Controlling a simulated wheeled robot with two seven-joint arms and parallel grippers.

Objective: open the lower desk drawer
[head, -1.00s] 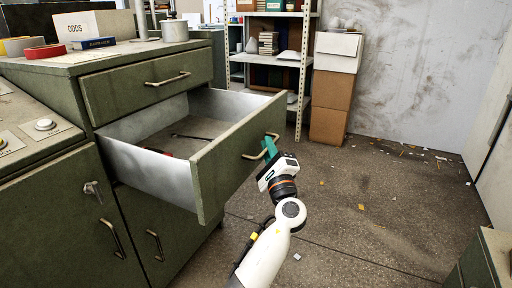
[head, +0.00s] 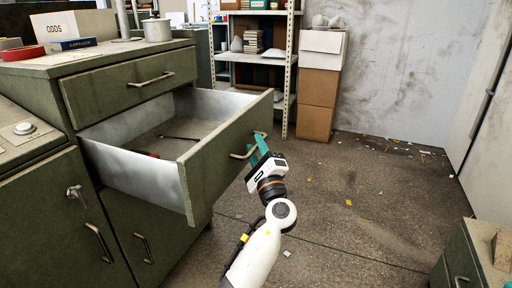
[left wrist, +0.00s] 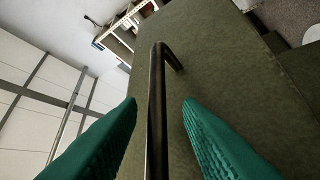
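The lower desk drawer (head: 213,168) is pulled well out below the closed upper drawer (head: 130,85). Its grey metal tray (head: 130,172) shows, with a few small items inside. My left gripper (head: 257,152) is at the front of the lower drawer, by its handle (head: 240,155). In the left wrist view, the dark bar handle (left wrist: 156,110) runs between the two green fingers (left wrist: 160,108), with a gap on each side. The left gripper is open around the handle. My right gripper is in neither view.
The green cabinet (head: 40,205) has doors with handles below and left of the drawer. A metal shelf rack (head: 289,70) and stacked boxes (head: 318,85) stand behind. Another green cabinet (head: 455,262) is at lower right.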

